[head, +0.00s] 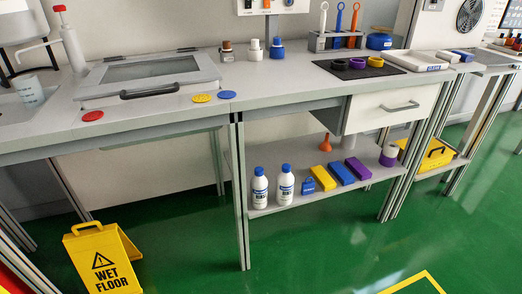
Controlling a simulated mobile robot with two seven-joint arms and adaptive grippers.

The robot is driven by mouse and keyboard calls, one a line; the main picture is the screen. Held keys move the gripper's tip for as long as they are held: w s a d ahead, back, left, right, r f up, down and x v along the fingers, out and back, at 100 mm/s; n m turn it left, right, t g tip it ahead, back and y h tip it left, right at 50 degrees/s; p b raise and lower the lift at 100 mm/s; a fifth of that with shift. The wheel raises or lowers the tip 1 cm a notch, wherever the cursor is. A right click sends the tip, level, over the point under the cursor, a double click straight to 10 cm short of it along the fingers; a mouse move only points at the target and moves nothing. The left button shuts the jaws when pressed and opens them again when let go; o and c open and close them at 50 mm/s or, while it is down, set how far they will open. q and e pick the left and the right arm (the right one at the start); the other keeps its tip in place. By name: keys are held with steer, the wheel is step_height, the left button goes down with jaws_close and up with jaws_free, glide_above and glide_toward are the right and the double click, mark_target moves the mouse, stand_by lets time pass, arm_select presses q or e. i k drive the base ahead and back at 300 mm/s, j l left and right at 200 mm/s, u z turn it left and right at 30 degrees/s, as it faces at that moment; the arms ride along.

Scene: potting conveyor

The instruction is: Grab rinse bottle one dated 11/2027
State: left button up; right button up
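Two white bottles with blue caps stand upright side by side on the lower shelf (322,190) under the bench. The left bottle (260,188) is at the shelf's left end, and the right bottle (284,186) is close beside it. Both have printed labels, but any date is too small to read, so I cannot tell which is rinse bottle one. Neither of my grippers is in view.
Blue, yellow and purple blocks and an orange funnel (326,142) share the shelf. The bench top (255,86) overhangs it, with a metal leg (241,200) left of the bottles. A yellow wet-floor sign (103,258) stands at left. The green floor in front is mostly clear.

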mark_target(259, 184)
steer(key=k+z, duration=0.3)
steer(key=z, duration=0.2)
steer(key=k+l+z, duration=0.25)
steer(key=z, duration=0.25)
